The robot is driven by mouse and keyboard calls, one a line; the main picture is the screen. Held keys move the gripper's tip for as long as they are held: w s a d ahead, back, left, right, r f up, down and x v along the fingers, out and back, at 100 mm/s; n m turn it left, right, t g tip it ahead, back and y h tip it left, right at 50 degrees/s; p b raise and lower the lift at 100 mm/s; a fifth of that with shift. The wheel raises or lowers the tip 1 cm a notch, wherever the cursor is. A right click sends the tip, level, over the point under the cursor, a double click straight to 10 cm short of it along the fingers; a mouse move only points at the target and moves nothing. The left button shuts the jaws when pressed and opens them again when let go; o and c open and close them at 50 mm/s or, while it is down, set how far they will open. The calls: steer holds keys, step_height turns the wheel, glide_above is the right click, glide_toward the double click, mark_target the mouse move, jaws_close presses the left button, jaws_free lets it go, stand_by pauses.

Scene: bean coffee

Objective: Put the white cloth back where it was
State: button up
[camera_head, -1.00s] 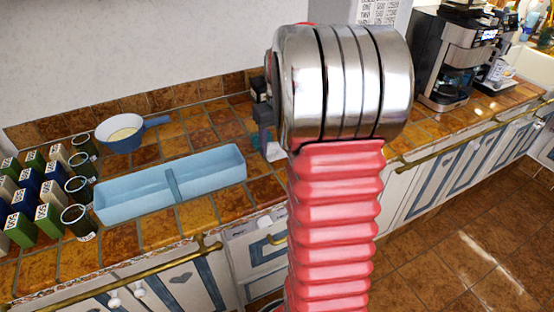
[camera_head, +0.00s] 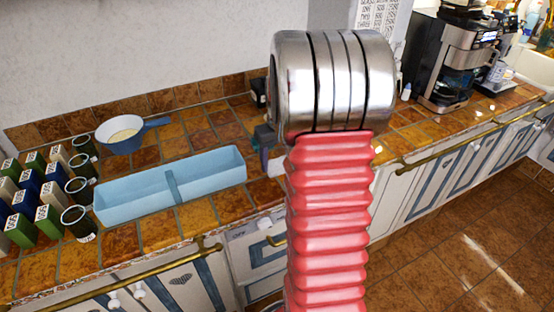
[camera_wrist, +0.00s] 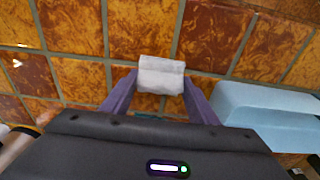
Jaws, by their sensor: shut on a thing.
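The white cloth (camera_wrist: 160,76) shows in the wrist view as a small crumpled white piece between the fingertips of my gripper (camera_wrist: 160,84). The gripper is shut on it, one finger at each side. Brown tiles lie right behind the cloth; I cannot tell whether it touches them. In the head view my gripper (camera_head: 265,143) is over the counter, just right of the light blue divided tray. A white patch of the cloth (camera_head: 277,167) shows below the gripper there, the rest hidden by my arm.
The blue tray (camera_head: 120,203) lies left of my gripper and also shows in the wrist view (camera_wrist: 262,108). Behind it stands a white-and-blue pan (camera_head: 122,134). Several jars and boxes (camera_head: 48,222) fill the left end. A coffee machine (camera_head: 450,65) stands far right. Tiles near the gripper are clear.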

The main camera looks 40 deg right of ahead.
steer(key=shift+f, duration=0.1)
steer(key=o, duration=0.9)
steer(key=shift+o, duration=0.2)
step_height(320, 180, up, 12)
steer(key=s, duration=0.1)
steer(key=shift+s+a, duration=0.2)
stand_by(0.5)
steer(key=s+a+r+n+t, duration=0.1)
steer(key=s+a+r, duration=0.15)
steer(key=a, duration=0.55)
steer(key=s+a+r+t, duration=0.1)
steer(key=s+a, duration=0.2)
steer(key=a, duration=0.5)
steer(key=s+a+r+n+t, duration=0.1)
steer(key=s+a, duration=0.2)
steer(key=a, duration=0.6)
steer(key=s+a+f+n+t, duration=0.1)
steer(key=s+a+f, duration=0.1)
steer(key=s+a, duration=0.4)
steer(key=shift+s, duration=0.2)
